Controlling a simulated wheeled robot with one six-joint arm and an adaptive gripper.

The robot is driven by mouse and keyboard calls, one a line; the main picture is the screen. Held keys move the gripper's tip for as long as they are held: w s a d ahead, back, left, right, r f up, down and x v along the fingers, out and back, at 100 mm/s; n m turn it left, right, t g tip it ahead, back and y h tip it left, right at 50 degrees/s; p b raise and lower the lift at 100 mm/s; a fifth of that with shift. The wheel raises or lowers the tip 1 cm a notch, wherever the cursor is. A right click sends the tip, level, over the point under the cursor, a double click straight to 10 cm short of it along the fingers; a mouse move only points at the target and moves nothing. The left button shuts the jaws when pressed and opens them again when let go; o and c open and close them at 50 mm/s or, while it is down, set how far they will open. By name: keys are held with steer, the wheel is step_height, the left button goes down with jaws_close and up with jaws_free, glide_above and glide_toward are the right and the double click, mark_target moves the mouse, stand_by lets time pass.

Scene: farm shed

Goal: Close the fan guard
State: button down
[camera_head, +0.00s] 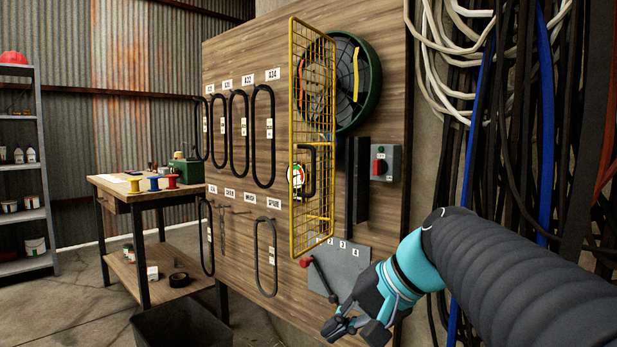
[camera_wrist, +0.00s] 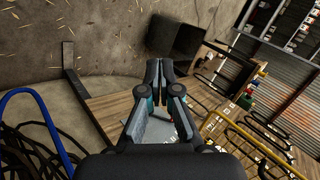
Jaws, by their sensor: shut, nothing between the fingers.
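The fan guard (camera_head: 312,140) is a yellow wire-mesh frame on the wooden wall panel. It stands swung out from the panel, open, with a black handle (camera_head: 306,171) on it. The fan (camera_head: 352,85), with a round green housing, shows uncovered behind it to the right. My gripper (camera_head: 335,332) is low in front of the panel, below and right of the guard and apart from it. It is shut and empty. In the wrist view my gripper (camera_wrist: 158,68) points down toward the floor, and a yellow frame (camera_wrist: 222,132), likely the guard, shows at right.
A grey switch box (camera_head: 384,162) with a red switch is right of the guard. A red-knobbed lever (camera_head: 307,262) on a numbered grey plate (camera_head: 345,268) is below it. Black belts (camera_head: 264,136) hang left. Cables (camera_head: 545,110) hang at right. A workbench (camera_head: 115,188) stands at left.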

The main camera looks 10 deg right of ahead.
steer(key=w+d+r+t+y, duration=0.2)
steer(key=w+d+r+y, duration=0.25)
steer(key=d+r, duration=0.5)
steer(key=w+d+r+t+y, duration=0.2)
steer(key=w+d+r+y, duration=0.3)
steer(key=r, duration=0.7)
steer(key=w+f+x, duration=0.1)
steer(key=x, duration=1.3)
steer(key=shift+d+h, duration=0.3)
steer(key=shift+h, duration=0.15)
steer(key=shift+w+a+m, duration=0.1)
steer(key=shift+w+m, duration=0.05)
steer(key=shift+m, duration=0.15)
